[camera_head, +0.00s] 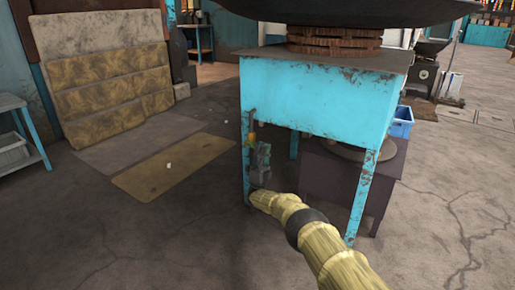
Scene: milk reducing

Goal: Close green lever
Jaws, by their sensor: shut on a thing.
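My gripper (258,148) is at the front left leg of the turquoise stand, at the end of my yellow-wrapped arm. Its dark grey body points up along the leg. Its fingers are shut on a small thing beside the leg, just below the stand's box. A small yellow part (252,138) shows at the fingertips, below a thin dark pipe (250,118). I cannot make out a green lever there; the spot is tiny and largely covered by my gripper.
The turquoise stand (310,98) carries a stack of brown rings and a wide dark pan (350,12). A dark low table (330,178) and a blue crate (402,122) stand under and behind it. The floor to the left is open, with flat mats (170,170).

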